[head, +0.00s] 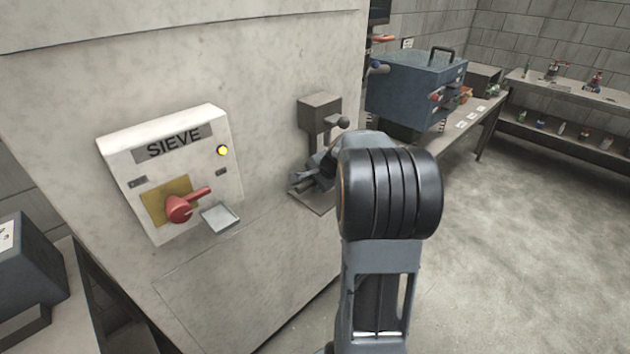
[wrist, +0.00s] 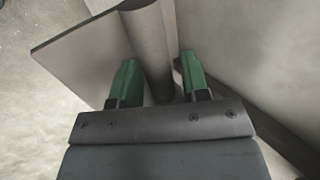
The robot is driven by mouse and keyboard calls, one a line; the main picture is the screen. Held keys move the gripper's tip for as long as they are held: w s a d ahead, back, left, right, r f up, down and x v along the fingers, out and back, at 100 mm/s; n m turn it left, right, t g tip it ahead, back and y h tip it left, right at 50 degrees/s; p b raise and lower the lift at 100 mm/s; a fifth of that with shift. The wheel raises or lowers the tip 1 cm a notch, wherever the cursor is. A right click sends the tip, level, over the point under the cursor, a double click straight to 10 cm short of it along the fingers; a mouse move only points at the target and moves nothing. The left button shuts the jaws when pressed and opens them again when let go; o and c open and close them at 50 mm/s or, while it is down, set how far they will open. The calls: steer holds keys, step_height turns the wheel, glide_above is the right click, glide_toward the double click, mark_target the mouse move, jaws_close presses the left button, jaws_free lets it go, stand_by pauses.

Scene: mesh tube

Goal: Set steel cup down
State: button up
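My gripper (wrist: 158,72) has two green fingers on either side of a smooth grey metal cylinder, which looks like the steel cup (wrist: 152,40). The fingers seem to touch its sides, and it runs out of the top of the wrist view. In the head view my gripper (head: 312,178) is at a grey wall fixture (head: 318,106), between its upper block and its bottom plate. The cup cannot be made out there. A flat grey plate shows beside the cup in the wrist view (wrist: 85,52); whether the cup touches it I cannot tell.
The fixture has a ball-ended lever (head: 343,122). To its left, a SIEVE panel (head: 120,160) carries a red handle (head: 180,207), a lit yellow lamp (head: 222,150) and a small tray (head: 220,218). The floor at right is clear.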

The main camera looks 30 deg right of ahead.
steer(key=shift+o, duration=0.5)
steer(key=shift+s+r, duration=0.15)
steer(key=shift+r, duration=0.2)
steer(key=v, duration=1.1)
steer(key=s+a+f+n+g, duration=0.1)
steer(key=s+a+f+n, duration=0.2)
steer(key=a, duration=0.4)
steer(key=s+a+f+n+g, duration=0.1)
steer(key=s+a+f+n, duration=0.1)
steer(key=s+a+n, duration=0.3)
steer(key=s+a+f+n+g+h, duration=0.1)
steer(key=s+a+f+n, duration=0.2)
steer(key=s+a+n, duration=0.2)
steer(key=a+n, duration=0.3)
steer(key=a, duration=0.2)
steer(key=shift+f+g+p, duration=0.3)
steer(key=shift+g, duration=0.1)
steer(key=shift+a, duration=0.1)
